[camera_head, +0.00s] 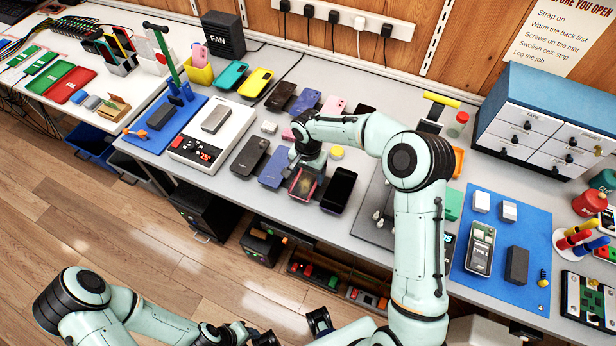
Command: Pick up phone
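Several phones lie in rows on the grey bench. My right gripper (306,184) points down over the front row, at a phone with a reddish face that is partly hidden by the gripper. I cannot tell whether the fingers touch it. A black phone (339,190) lies just right of the gripper, and a blue phone (274,168) lies just left. A dark grey phone (250,158) lies further left. Behind are dark phones (281,96), a purple one (305,102) and a pink one (333,107). My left arm is low at the bottom left; its fingers are not clear.
A white scale (196,158) carrying a grey phone (215,119) stands left of the phones, beside a blue mat (146,141). Another blue mat (535,250) holds an opened phone (480,247) at right. A drawer cabinet (525,133) stands behind it.

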